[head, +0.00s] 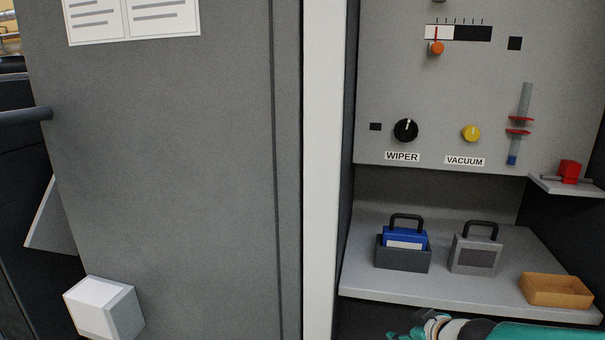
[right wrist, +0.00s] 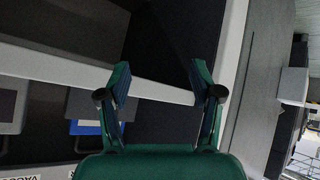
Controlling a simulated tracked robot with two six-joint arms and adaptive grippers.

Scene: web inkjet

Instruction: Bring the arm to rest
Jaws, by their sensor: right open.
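My right gripper (head: 418,330) shows at the bottom edge of the head view, below the front edge of the shelf, with my teal arm coming in from the right. In the right wrist view its two green fingers (right wrist: 158,72) stand apart with nothing between them. My left gripper is in neither view.
The shelf (head: 375,280) holds a blue handled block in a dark holder (head: 402,257), a grey handled block (head: 475,254) and an orange tray (head: 556,290). Above are the WIPER knob (head: 405,130) and yellow VACUUM knob (head: 471,133). A white post (head: 322,170) stands left of the shelf.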

